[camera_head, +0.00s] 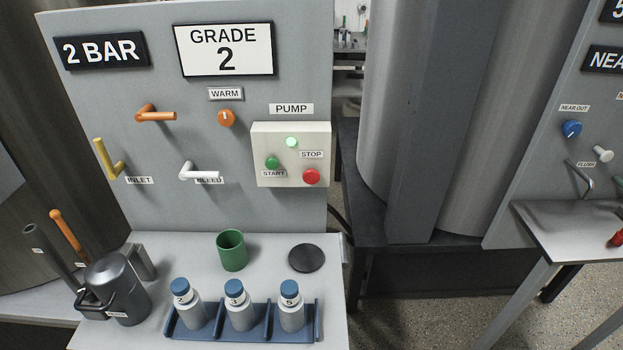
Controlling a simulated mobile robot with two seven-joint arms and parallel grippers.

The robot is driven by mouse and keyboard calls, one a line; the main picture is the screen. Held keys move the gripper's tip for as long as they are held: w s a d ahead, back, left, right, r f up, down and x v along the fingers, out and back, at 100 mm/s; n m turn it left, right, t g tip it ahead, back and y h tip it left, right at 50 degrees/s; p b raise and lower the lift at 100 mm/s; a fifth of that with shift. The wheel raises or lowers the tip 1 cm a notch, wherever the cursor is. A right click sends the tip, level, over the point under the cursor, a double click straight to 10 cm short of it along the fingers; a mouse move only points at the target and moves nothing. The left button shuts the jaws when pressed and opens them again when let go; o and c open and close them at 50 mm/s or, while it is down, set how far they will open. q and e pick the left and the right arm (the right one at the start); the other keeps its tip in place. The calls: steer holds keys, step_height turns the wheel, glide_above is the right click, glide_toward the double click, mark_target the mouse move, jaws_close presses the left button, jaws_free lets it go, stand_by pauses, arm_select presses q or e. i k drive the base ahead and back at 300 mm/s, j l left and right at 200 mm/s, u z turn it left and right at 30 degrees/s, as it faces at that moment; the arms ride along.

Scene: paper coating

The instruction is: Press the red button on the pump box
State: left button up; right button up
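The pump box (291,154) is a pale box on the grey upright panel, under a PUMP label. Its red button (311,176) is at the lower right, under a STOP label. A green button (271,162) is at its left, above a START label. A green lamp (292,142) at the top looks lit. Nothing covers the box. Neither of my grippers shows in the head view.
The panel (200,90) also carries an orange knob (226,118) and several handles. Below, a grey shelf (275,270) holds a green cup (232,251), a black disc (307,258), a dark metal pot (118,290) and a blue rack (258,333) of bottles.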

mark_target(310, 177)
steer(key=l+z, duration=0.25)
steer(key=i+l+z, duration=0.25)
steer(key=l, duration=0.15)
steer(key=l+u, duration=0.15)
steer(key=i+l+u, duration=0.15)
steer(key=l, duration=0.25)
steer(key=i+l+u, duration=0.35)
steer(key=k, duration=0.05)
